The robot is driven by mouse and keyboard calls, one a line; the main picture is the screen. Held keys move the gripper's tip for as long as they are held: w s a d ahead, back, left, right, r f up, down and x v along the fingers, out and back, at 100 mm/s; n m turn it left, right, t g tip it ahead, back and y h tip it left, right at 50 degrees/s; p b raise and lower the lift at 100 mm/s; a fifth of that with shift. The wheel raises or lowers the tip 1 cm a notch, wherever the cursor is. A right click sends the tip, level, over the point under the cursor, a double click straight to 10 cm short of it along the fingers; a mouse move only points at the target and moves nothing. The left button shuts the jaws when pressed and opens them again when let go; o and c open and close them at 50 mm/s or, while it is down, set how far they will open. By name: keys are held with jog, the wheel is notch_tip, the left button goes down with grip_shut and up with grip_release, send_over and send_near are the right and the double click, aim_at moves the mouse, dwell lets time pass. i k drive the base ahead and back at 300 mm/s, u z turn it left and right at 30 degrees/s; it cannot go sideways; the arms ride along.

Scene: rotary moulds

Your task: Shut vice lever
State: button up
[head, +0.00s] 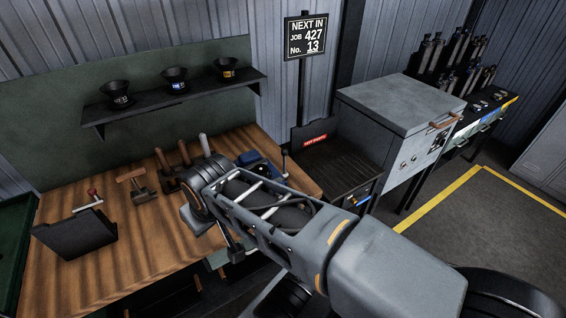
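A blue vice-like block (258,171) sits on the wooden workbench, partly hidden behind my arm. A thin upright lever with a dark knob (284,157) stands at its right side, near the bench's right end. My arm reaches across from the lower right, and its wrist is over the bench to the left of the vice. The end of my gripper (235,252) shows only as a small dark part below the wrist, near the bench's front edge. It is apart from the lever, and its fingers cannot be made out.
Wooden-handled tools (182,160) stand behind my wrist. A shelf (178,98) with black cups hangs above. A grey cabinet (395,115) stands to the right. The bench's front left is clear.

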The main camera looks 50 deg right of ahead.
aim_at(284, 152)
jog(key=u, duration=0.05)
jog(key=k, duration=0.5)
jog(key=z, duration=0.85)
jog(key=i, duration=0.45)
jog(key=u, duration=0.05)
